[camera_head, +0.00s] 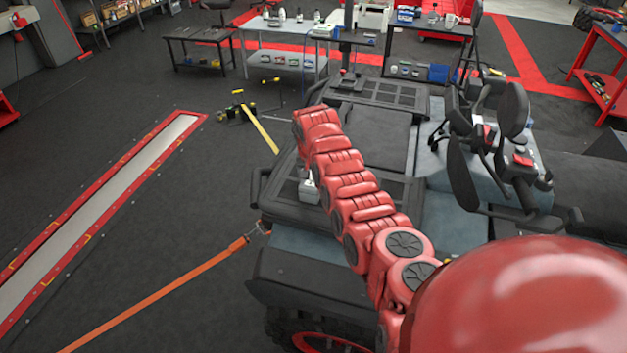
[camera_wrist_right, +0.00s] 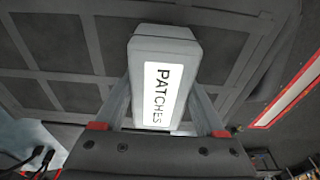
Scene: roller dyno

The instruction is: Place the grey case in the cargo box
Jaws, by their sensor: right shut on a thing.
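The grey case (camera_wrist_right: 209,48), with a white label reading PATCHES, is between the two fingers of my right gripper (camera_wrist_right: 162,105) in the right wrist view. The gripper is shut on it. In the head view my right arm reaches from the lower right over the vehicle and hides most of the gripper. A small light grey piece (camera_head: 309,190) shows beside the arm; I cannot tell if it is the case. Below it is a dark ribbed box-like part of the vehicle (camera_head: 283,208), likely the cargo box. The ribbed dark surface (camera_wrist_right: 60,45) also fills the wrist view behind the case. My left gripper is out of view.
The vehicle's handlebars (camera_head: 515,170) stand up at the right. An orange strap (camera_head: 165,300) runs from the vehicle to the floor at left. Tables with supplies (camera_head: 290,55) stand at the back.

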